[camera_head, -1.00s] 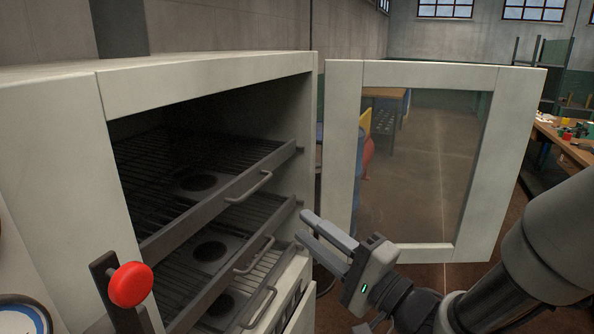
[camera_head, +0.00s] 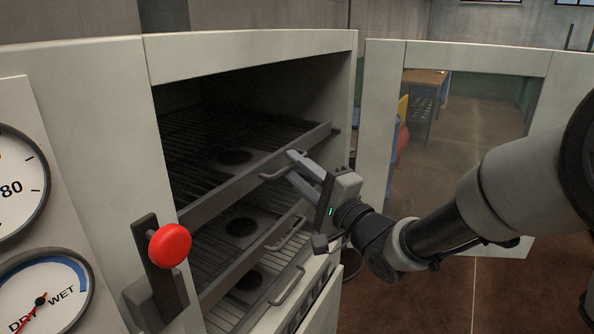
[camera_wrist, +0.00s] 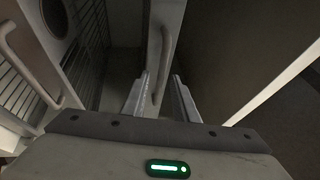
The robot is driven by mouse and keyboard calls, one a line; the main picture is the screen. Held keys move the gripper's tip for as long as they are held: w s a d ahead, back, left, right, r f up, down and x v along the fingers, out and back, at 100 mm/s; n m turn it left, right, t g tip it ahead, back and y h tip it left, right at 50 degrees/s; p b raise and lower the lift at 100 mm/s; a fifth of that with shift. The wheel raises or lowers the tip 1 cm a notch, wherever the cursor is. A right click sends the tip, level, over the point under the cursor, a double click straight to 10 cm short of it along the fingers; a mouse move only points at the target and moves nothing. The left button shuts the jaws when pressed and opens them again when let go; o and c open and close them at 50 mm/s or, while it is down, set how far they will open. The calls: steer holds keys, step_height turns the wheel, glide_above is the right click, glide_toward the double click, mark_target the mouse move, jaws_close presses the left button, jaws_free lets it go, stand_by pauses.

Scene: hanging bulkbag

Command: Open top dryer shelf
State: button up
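The top dryer shelf (camera_head: 240,182) is a dark wire rack with a grey front bar, inside the open dryer cabinet. Its bar handle (camera_head: 268,177) is on the front bar. My gripper (camera_head: 296,168) is at the right end of this handle, pointing toward the cabinet. In the wrist view, the handle (camera_wrist: 163,55) runs between the two fingers of my gripper (camera_wrist: 160,90), with gaps beside it. The fingers are apart and do not look closed on it. Whether either finger touches the handle cannot be told.
Lower shelves with handles (camera_head: 289,233) lie below. The dryer door (camera_head: 385,130), with a glass pane, stands open at the right. A red knob (camera_head: 170,245) on a lever and round gauges (camera_head: 45,290) are on the cabinet front at left. Floor (camera_head: 445,285) is free at right.

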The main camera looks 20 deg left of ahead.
jaws_close()
stand_by(1.4)
